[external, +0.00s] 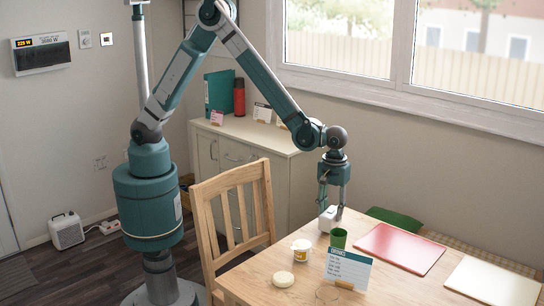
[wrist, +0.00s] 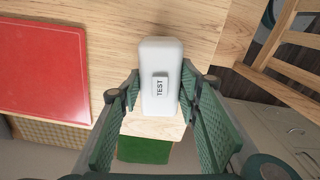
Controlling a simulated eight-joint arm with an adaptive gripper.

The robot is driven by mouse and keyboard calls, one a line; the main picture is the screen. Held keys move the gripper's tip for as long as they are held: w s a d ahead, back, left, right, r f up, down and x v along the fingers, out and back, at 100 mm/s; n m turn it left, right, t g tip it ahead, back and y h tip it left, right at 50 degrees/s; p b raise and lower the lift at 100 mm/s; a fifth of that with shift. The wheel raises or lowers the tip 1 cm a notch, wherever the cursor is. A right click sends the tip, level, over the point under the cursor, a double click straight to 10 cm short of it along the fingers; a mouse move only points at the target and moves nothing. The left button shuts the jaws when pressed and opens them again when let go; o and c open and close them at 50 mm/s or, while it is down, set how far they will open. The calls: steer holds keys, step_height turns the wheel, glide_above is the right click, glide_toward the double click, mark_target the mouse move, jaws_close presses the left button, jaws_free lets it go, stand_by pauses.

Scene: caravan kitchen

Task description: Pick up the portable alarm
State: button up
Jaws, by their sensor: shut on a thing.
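The portable alarm (wrist: 158,55) is a small white rounded block with a raised button marked TEST, seen from above in the wrist view. It also shows as a white block (external: 327,219) near the table's far left edge in the external view. My gripper (wrist: 160,88) is shut on the alarm, with one green finger on each long side. In the external view my gripper (external: 333,207) points down over the table end. I cannot tell whether the alarm touches the wood or is slightly raised.
On the wooden table (external: 255,283) are a green cup (external: 338,238), a small tub (external: 302,250), a round pale item (external: 283,279), a lettered card (external: 347,269), a red board (external: 400,248) and a cream board (external: 494,281). A wooden chair (external: 232,215) stands at left.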

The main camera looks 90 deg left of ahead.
mark_target(331, 210)
step_height(331, 210, up, 9)
steer(key=shift+f+p, duration=0.1)
steer(key=shift+p, duration=0.6)
